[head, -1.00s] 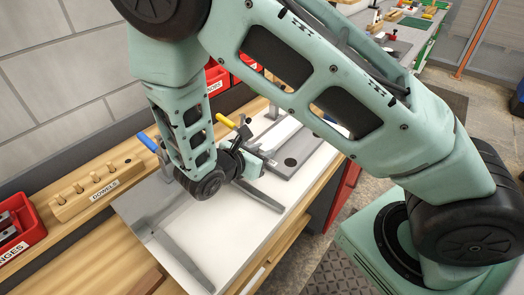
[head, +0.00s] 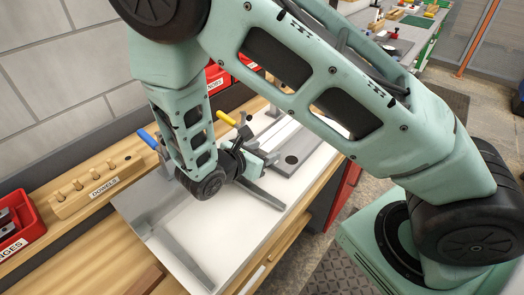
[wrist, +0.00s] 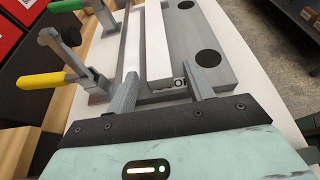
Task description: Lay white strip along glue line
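A long white strip (wrist: 157,45) runs away from my gripper in the wrist view, along the left side of a grey board (wrist: 213,50) with dark round holes. In the head view the strip (head: 279,133) lies beside the grey board (head: 296,159), partly hidden by my arm. My gripper (wrist: 162,82) has its two fingers apart, one on each side of the strip's near end, with visible gaps to it. In the head view my gripper (head: 262,161) is low at the near end of the board. I cannot make out the glue line.
A yellow-handled clamp (wrist: 50,79) and a green-handled clamp (wrist: 68,6) stand left of the strip. A blue-handled clamp (head: 149,141) shows in the head view. The white worktop (head: 215,225) has grey bars on it. A dowel block (head: 97,187) and red bins (head: 22,225) line the wall.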

